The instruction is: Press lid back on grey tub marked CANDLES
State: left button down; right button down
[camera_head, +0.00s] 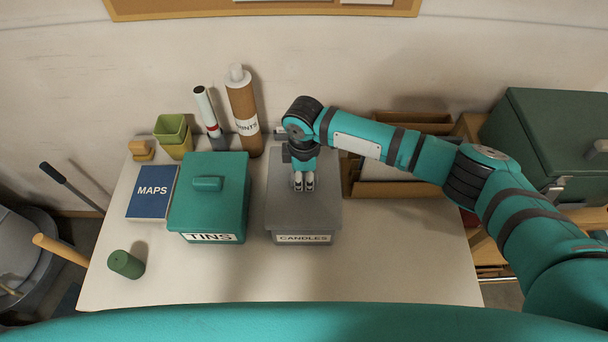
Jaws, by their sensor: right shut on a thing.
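The grey tub marked CANDLES (303,239) stands on the white table, right of the teal tub. Its flat grey lid (318,212) lies over the top of the tub, lined up with it. I cannot tell whether the lid is pressed fully down. My right gripper (303,183) points down at the middle of the lid, with its fingers shut on the lid's handle, which they mostly hide. My right arm reaches in from the right, over the back of the tub. My left gripper is not in view.
A teal tub marked TINS (207,222) stands close on the left, beside a blue MAPS book (153,193). Behind are a brown tube (243,105) and a green pot (171,128). A green cylinder (125,264) stands front left. The white table (400,265) is clear front right.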

jog(key=shift+p, duration=0.55)
dwell(0.8)
jog(key=shift+f+b, duration=0.8)
jog(key=shift+f, duration=0.45)
jog(key=c, duration=1)
grip_release()
jog(key=shift+r, duration=0.1)
notch_tip(320, 180, up, 12)
jog(key=shift+f, duration=0.1)
jog(key=shift+f, duration=0.1)
